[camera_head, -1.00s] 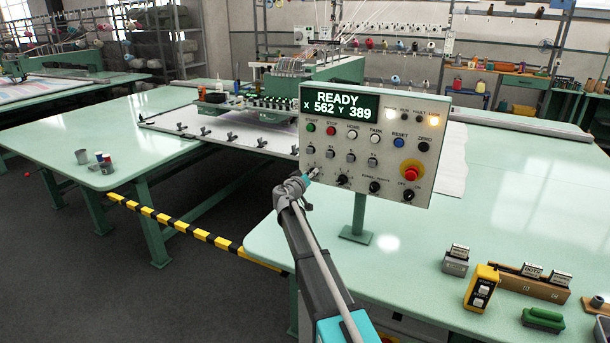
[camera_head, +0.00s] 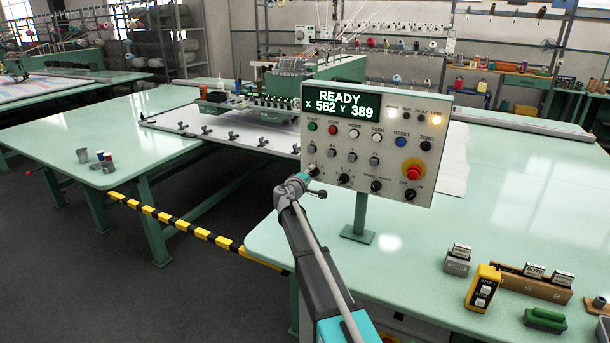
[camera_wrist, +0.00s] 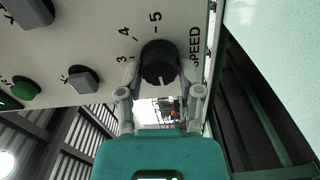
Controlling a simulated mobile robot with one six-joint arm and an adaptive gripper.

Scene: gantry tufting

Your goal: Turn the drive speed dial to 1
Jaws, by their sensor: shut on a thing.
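The drive speed dial (camera_wrist: 159,66) is a round black knob on the light control panel (camera_head: 380,120). In the wrist view it sits between the two fingers of my gripper (camera_wrist: 161,82), which is shut on it. A pale mark shows on the lower part of its face. The printed numbers 3, 4 and 5 and the word SPEED are visible around it; 1 and 2 cannot be seen. In the head view my gripper (camera_head: 309,178) is at the panel's lower left corner and hides most of the dial.
The panel's display (camera_head: 340,101) reads READY, X 562 Y 389. Other knobs, buttons and a red emergency stop (camera_head: 413,172) sit close by on the panel. A yellow pendant (camera_head: 483,288) and several blocks lie on the green table (camera_head: 420,250).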

